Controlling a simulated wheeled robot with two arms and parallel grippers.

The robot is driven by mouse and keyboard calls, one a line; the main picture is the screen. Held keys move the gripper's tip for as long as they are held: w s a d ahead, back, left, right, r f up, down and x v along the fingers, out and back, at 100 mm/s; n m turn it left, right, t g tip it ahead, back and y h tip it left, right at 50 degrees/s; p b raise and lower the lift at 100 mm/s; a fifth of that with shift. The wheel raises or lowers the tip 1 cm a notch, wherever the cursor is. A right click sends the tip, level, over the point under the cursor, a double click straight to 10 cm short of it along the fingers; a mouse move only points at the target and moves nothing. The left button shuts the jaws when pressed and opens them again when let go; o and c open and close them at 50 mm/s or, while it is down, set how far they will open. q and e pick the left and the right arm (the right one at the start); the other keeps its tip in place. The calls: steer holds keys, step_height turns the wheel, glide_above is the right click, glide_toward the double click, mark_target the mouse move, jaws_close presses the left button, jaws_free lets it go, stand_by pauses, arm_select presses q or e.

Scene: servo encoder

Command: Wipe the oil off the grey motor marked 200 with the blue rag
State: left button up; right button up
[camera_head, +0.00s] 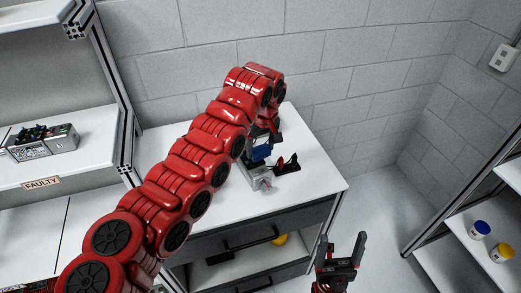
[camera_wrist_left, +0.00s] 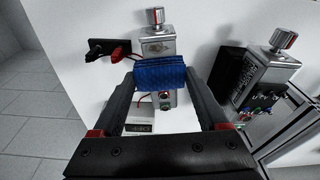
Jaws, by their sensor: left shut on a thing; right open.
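The blue rag (camera_wrist_left: 160,72) is held between the fingertips of my left gripper (camera_wrist_left: 163,82) in the left wrist view. It lies across the front of the grey motor (camera_wrist_left: 155,43), which has a shaft on its end, and seems to touch it. I cannot read a 200 on the motor, and no oil can be made out. In the head view the rag (camera_head: 261,153) shows beneath my red left arm, just above the grey motor (camera_head: 263,183) on the white table. My right gripper (camera_head: 340,262) is open and empty in front of the table.
Another grey device (camera_wrist_left: 265,75) is at right in the left wrist view. A shelf marked FAULTY (camera_head: 42,183) is at left.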

arm_select(q)
steer(key=shift+w+d+f, duration=0.1)
steer(key=shift+w+f, duration=0.1)
steer(key=shift+f, duration=2.45)
